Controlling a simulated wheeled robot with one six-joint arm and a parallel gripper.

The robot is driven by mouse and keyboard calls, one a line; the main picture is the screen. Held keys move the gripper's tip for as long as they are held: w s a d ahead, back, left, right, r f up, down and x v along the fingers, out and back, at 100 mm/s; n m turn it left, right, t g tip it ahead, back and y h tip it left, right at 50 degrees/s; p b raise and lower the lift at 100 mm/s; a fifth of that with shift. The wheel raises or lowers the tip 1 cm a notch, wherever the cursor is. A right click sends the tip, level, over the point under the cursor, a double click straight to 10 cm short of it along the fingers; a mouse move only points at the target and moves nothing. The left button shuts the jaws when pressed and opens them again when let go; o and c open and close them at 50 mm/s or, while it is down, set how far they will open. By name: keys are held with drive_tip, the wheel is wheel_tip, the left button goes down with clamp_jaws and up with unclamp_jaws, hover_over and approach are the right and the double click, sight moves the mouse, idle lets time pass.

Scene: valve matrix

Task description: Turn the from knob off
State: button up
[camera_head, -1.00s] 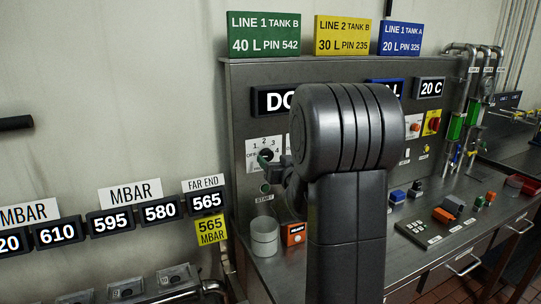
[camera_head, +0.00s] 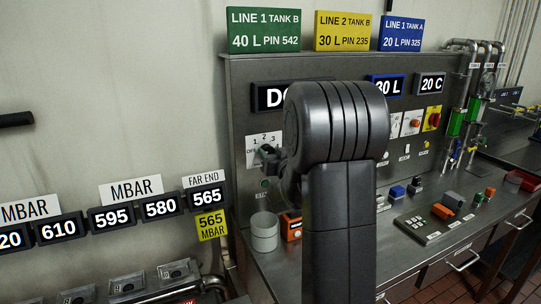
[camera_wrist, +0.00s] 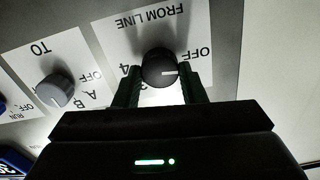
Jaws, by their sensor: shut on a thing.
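The from knob (camera_wrist: 160,66) is a round black knob on the white FROM LINE plate (camera_wrist: 120,38), which appears upside down in the wrist view. My gripper (camera_wrist: 160,76) is shut on the knob, with one dark finger on each side. The knob's white pointer line points right in the wrist view, near the OFF mark and slightly below it. The number 4 shows left of the knob; a 3 is partly hidden below it. In the head view my gripper (camera_head: 271,154) is at the plate (camera_head: 256,144) and covers the knob.
A grey TO knob (camera_wrist: 56,91) stands beside the FROM LINE plate in the wrist view. In the head view, a grey cup (camera_head: 264,234) and an orange box (camera_head: 291,227) stand on the bench below. My arm hides the middle of the panel.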

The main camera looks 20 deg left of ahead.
drive_tip(key=shift+f+n+b, duration=0.25)
drive_tip(key=shift+n+b, duration=0.05)
drive_tip(key=shift+b, duration=1.05)
drive_tip(key=shift+r+n+b, duration=0.2)
drive_tip(key=shift+n+b, duration=0.4)
drive_tip(key=o, duration=1)
drive_tip(key=b+v, duration=0.2)
drive_tip(key=v, duration=1.2)
drive_tip(key=shift+w+a, duration=0.1)
drive_tip(key=shift+w, duration=0.1)
